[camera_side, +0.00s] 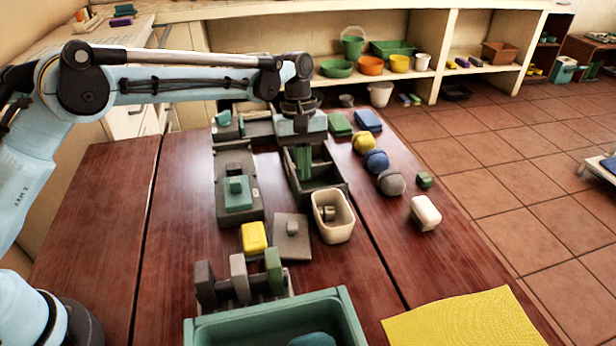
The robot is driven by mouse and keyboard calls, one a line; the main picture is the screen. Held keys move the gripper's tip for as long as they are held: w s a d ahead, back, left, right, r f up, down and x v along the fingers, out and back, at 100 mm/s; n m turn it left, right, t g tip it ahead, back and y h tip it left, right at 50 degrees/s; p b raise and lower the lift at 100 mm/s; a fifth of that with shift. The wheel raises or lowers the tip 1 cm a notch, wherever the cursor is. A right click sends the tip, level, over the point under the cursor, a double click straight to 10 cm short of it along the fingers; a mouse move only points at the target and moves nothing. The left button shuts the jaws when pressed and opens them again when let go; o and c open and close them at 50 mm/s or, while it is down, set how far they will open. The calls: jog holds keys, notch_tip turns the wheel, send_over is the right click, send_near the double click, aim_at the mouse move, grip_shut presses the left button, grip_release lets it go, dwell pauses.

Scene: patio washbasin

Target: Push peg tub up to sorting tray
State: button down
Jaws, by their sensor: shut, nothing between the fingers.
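A cream tub (346,232), which looks like the peg tub, stands upright on the red-brown table with small grey pieces inside. Just behind it is a dark grey open box (322,183) with low walls, which looks like the sorting tray. The tub's far end is very close to the box's near wall; I cannot tell whether they touch. My gripper (304,176) points down, shut and empty, with its green fingers over or inside the dark box, behind the tub. The fingers hide part of the box's inside.
A grey flat block with a knob (291,238) lies just left of the tub. A yellow block (253,237), a rack of upright slabs (238,283) and a teal bin (345,318) are nearer. Rounded pieces and a white block (425,212) stand right. Table between is clear.

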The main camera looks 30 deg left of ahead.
jog(key=s+a+r+m+t, duration=0.1)
jog(key=a+r, duration=0.1)
jog(key=r, duration=0.5)
jog(key=s+a+r+m+t, duration=0.1)
jog(key=a+r, duration=0.2)
jog(key=r, duration=0.4)
jog(key=s+a+f+m+t+y, duration=0.1)
jog(key=s+a+f+m+t, duration=0.1)
jog(key=s, duration=0.7)
jog(key=s+a+f+m+t+y, duration=0.1)
jog(key=s+a+f+m+t, duration=0.2)
jog(key=s, duration=0.7)
jog(key=a+m+t, duration=0.2)
jog(key=a, duration=0.1)
jog(key=shift+a+f, duration=0.15)
jog(key=shift+a, duration=0.1)
